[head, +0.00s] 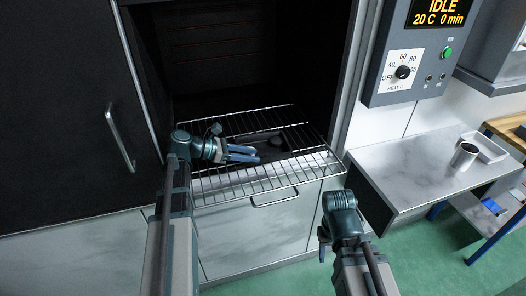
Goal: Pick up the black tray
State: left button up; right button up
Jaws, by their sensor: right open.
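A dark, flat shape that looks like the black tray (298,137) lies on the wire rack in the oven opening, low in contrast against the dark interior. My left gripper (258,155) reaches in from the left over the rack, its blue fingers pointing right beside the dark shape. Whether the fingers touch or enclose the tray's edge cannot be told. My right gripper (322,248) is open and empty, in front of the oven, low and right of the rack; only a small part of it shows.
The wire rack (255,186) sticks out of the oven above a drawer with a handle (274,201). The open oven door (60,110) stands at left. A control panel (421,55) is at right.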

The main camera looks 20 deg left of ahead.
pick_arm(q)
jog(key=b+x, duration=0.1)
jog(key=x, duration=0.4)
jog(key=shift+r, duration=0.2)
jog(key=shift+a, duration=0.1)
grip_shut()
dwell(1.1)
